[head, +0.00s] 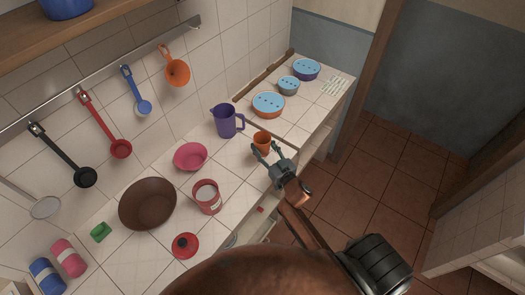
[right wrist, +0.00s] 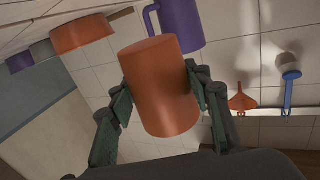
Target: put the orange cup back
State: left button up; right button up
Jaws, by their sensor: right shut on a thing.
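The orange cup (head: 262,141) is at the right part of the counter, just in front of the raised tiled section and right of the purple jug (head: 226,120). My right gripper (head: 267,153) is shut on it from the near side. In the right wrist view the cup (right wrist: 160,88) sits between the two fingers, one on each side, with the purple jug (right wrist: 181,22) behind it. Whether the cup touches the counter is hard to tell. My left gripper is not in view.
Lidded pots, including an orange one (head: 268,105), stand on the raised section. A pink bowl (head: 190,156), a red can (head: 207,197), a brown bowl (head: 148,205) and a red lid (head: 185,246) are on the counter. Utensils and an orange funnel (head: 177,72) hang from a wall rail.

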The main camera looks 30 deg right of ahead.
jog(key=w+f, duration=0.1)
jog(key=w+d+f, duration=0.1)
jog(key=f, duration=0.1)
jog(key=shift+w+d+f+b, duration=0.2)
jog(key=shift+w+f+b, duration=0.05)
jog(key=shift+b, duration=0.05)
jog(key=shift+w+f, duration=0.15)
jog(key=shift+f, duration=1.55)
jog(key=shift+f+b, duration=0.2)
jog(key=shift+b, duration=0.15)
jog(key=o, duration=1.5)
jog(key=shift+r, duration=0.15)
jog(key=s, duration=1.2)
jog(key=shift+r, duration=0.1)
